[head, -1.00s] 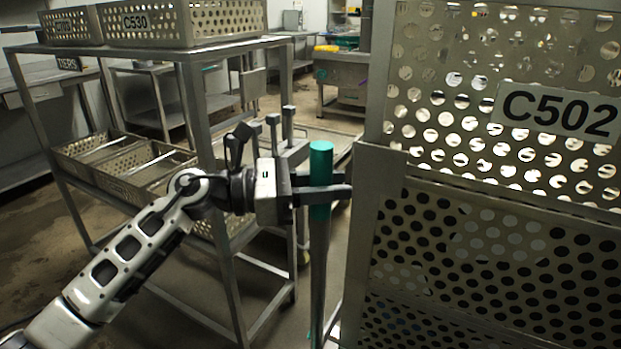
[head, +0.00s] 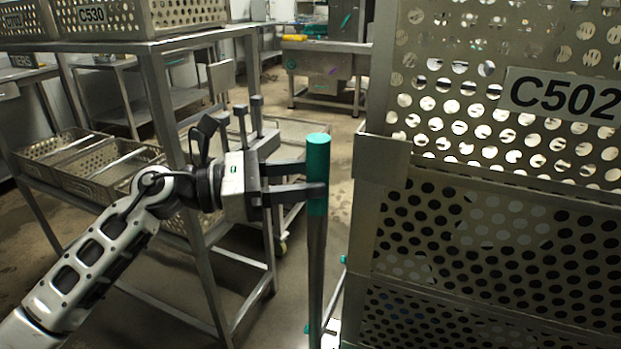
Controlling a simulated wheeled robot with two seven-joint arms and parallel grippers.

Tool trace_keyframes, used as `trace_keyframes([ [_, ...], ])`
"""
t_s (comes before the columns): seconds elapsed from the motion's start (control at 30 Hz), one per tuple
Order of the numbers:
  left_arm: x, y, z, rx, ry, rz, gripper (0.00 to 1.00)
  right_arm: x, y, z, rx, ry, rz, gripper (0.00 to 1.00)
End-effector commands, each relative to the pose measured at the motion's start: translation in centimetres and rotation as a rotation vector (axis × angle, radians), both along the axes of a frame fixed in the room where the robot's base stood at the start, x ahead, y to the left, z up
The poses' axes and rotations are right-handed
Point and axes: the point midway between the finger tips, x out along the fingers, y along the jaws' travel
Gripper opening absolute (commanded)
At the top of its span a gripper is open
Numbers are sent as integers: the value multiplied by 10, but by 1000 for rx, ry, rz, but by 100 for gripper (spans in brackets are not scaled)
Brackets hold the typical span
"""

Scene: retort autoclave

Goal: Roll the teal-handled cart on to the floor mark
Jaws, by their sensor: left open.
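The teal-topped upright handle (head: 317,170) of the cart stands in the middle of the head view, with its steel post running down to the bottom edge. Beside it on the right are stacked perforated steel baskets (head: 470,240), the upper one labelled C502; they appear to be on this cart. My left gripper (head: 315,180) is open at the teal part. Its near finger crosses in front of the post and its far finger passes behind it. I cannot tell whether either finger touches. The cart's base is mostly out of view. I cannot make out the floor mark. My right gripper is not in view.
A steel rack (head: 150,50) with perforated baskets, one labelled C530, stands at the left behind my left arm. A low trolley with upright posts (head: 258,130) is behind the gripper. A steel table (head: 325,60) is at the back. Floor between is open.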

Motion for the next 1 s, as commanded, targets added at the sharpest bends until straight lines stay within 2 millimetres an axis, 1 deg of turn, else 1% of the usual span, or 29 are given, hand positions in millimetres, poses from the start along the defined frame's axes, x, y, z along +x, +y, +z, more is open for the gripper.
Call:
trace_keyframes([
  [0.03, -1, 11, -3, 3, -1, 4, 50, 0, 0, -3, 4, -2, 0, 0],
  [0.17, -6, 41, -5, 5, 0, 5, 50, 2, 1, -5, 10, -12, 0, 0],
  [0.3, -12, 76, -5, 5, 1, 4, 50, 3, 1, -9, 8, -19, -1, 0],
  [0.5, -19, 116, -4, 4, 2, 1, 50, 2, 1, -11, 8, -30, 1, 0],
  [0.6, -21, 130, -3, 3, 2, 1, 50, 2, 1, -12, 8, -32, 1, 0],
  [0.7, -23, 138, -2, 1, 3, -2, 50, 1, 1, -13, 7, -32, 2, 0],
  [0.8, -24, 142, -2, 1, 3, -2, 50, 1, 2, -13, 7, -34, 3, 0],
  [1.0, -24, 142, -1, 2, 2, -2, 50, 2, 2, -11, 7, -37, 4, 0],
])
